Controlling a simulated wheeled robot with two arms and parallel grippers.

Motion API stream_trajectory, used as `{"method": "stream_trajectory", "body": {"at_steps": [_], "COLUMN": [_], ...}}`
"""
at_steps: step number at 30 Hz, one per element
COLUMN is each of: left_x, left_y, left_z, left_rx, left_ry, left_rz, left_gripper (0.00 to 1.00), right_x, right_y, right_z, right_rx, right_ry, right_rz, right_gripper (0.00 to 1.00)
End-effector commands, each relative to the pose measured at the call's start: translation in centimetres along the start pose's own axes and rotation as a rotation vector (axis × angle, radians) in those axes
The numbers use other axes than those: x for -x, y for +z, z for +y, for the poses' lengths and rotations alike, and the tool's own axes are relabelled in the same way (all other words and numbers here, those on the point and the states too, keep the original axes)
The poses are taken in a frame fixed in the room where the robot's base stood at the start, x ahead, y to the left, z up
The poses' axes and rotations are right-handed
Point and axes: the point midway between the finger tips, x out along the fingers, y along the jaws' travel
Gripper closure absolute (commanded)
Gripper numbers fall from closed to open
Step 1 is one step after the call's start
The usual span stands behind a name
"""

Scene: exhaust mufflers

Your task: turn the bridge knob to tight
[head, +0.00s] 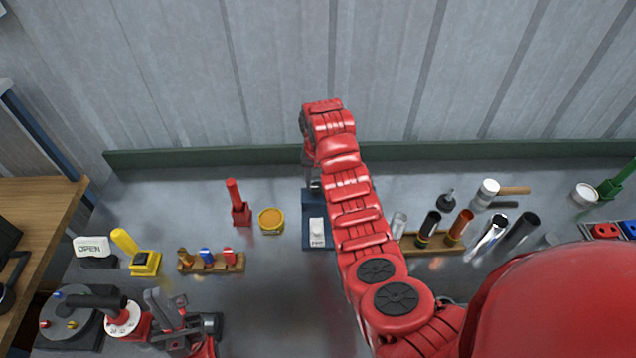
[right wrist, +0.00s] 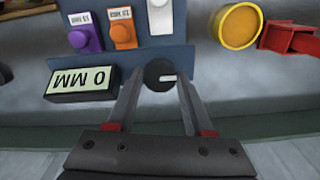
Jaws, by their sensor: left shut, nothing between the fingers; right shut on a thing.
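The knob (right wrist: 158,72), a round black dial with a white pointer line, is at the edge of a blue panel (right wrist: 110,52) in the right wrist view. Its pointer lies roughly level and points to the right there; I see no tight mark. My right gripper (right wrist: 160,82) is shut on the knob, one finger on each side. In the head view the blue panel (head: 308,236) stands mid-table, partly covered by my right arm, which hides most of the gripper and knob. My left gripper (head: 172,320) is shut and empty at the lower left, away from the panel.
A display reading 0 MM (right wrist: 82,84) and purple (right wrist: 84,36) and orange (right wrist: 122,30) switches are near the knob. A yellow tin (head: 271,221) and red tool (head: 238,205) stand left of the panel. A wooden rack (head: 440,243) stands to its right.

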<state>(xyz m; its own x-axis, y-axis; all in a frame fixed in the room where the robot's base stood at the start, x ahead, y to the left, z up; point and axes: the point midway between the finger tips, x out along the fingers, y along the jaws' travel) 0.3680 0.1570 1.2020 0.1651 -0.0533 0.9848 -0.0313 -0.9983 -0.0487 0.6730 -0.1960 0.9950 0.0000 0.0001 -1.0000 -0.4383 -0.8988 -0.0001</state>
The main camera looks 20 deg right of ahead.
Motion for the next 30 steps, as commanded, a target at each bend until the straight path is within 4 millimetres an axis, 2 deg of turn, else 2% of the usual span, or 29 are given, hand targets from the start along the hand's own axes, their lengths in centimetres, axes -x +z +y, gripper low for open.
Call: {"method": "stream_trajectory", "body": {"at_steps": [4, 5, 9, 20, 23, 30], "left_x": [0.0, 0.0, 0.0, -0.3, -1.1, -3.1], "left_y": [0.0, 0.0, 0.0, -0.1, -0.2, -0.5], "left_z": [0.0, 0.0, 0.0, 0.0, -0.1, -0.1], "left_rx": [0.000, 0.000, 0.000, 0.000, 0.000, 0.000], "left_ry": [0.000, 0.000, 0.000, 0.000, 0.000, 0.000], "left_rz": [0.000, 0.000, 0.000, 0.000, 0.000, 0.000], "left_gripper": [1.00, 1.00, 1.00, 1.00, 1.00, 1.00], "right_x": [0.0, 0.0, 0.0, 0.4, 1.5, 5.6], "right_y": [0.0, 0.0, 0.0, 0.0, 0.0, 0.1], "right_z": [0.0, 0.0, 0.0, 0.0, -0.1, -0.1], "right_rx": [-0.001, -0.001, 0.000, 0.002, 0.003, 0.002], "right_ry": [0.000, 0.000, 0.000, 0.001, 0.002, 0.003], "right_rz": [0.000, 0.000, 0.000, 0.000, 0.001, -0.001], "right_gripper": [1.00, 0.45, 0.19, 0.18, 0.18, 0.18]}}
